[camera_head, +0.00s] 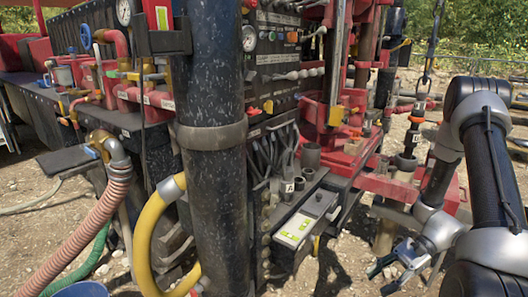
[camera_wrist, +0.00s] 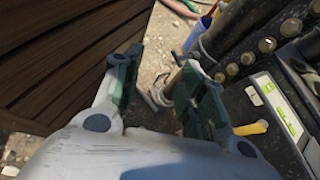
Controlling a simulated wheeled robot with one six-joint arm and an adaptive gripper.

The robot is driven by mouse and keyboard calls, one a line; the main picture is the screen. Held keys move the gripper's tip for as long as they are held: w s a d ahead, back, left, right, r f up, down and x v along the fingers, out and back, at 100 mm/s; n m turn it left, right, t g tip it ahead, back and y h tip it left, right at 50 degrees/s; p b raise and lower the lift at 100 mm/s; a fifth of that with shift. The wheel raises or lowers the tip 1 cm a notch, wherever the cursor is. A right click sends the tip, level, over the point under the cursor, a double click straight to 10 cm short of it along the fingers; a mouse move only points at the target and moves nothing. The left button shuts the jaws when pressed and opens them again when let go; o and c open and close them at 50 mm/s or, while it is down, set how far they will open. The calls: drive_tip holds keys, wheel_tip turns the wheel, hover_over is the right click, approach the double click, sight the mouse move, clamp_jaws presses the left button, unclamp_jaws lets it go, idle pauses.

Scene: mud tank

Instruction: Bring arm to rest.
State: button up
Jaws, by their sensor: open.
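My arm comes in from the right edge of the head view and bends down. My gripper (camera_head: 382,279) hangs low over the gravel at the lower right, in front of the red rig base. In the wrist view my gripper (camera_wrist: 158,72) has its two green-grey fingers apart. Nothing shows held between them; gravel and a small pale fitting show beyond the gap.
The rig's thick black column (camera_head: 210,215) stands mid-view. A grey box with a green-and-white label (camera_head: 294,230) sits left of my gripper. A yellow hose (camera_head: 146,235) and a ribbed pink hose (camera_head: 85,235) are further left. Brown slatted boards (camera_wrist: 60,55) lie left in the wrist view.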

drive_tip(key=s+d+r+n+h, duration=0.2)
drive_tip(key=r+n+h, duration=0.1)
drive_tip(key=r, duration=0.4)
drive_tip(key=s+d+r+n+t+h, duration=0.1)
drive_tip(key=d+r+n+h, duration=0.15)
drive_tip(key=r, duration=0.45)
drive_tip(key=s+d+r+n+h, duration=0.2)
drive_tip(key=r+n+h, duration=0.15)
drive_tip(key=r, duration=0.35)
drive_tip(key=s+a+r+n+t+h, duration=0.1)
drive_tip(key=s+r+n+t, duration=0.1)
drive_tip(key=r, duration=0.5)
drive_tip(key=s+a+r+n+t+h, duration=0.1)
drive_tip(key=s+r+n+t, duration=0.1)
drive_tip(key=r+t, duration=0.3)
wheel_tip(320, 180, up, 3)
drive_tip(key=shift+a+f+h, duration=0.2)
drive_tip(key=shift+a+h, duration=0.2)
drive_tip(key=shift+c, duration=0.5)
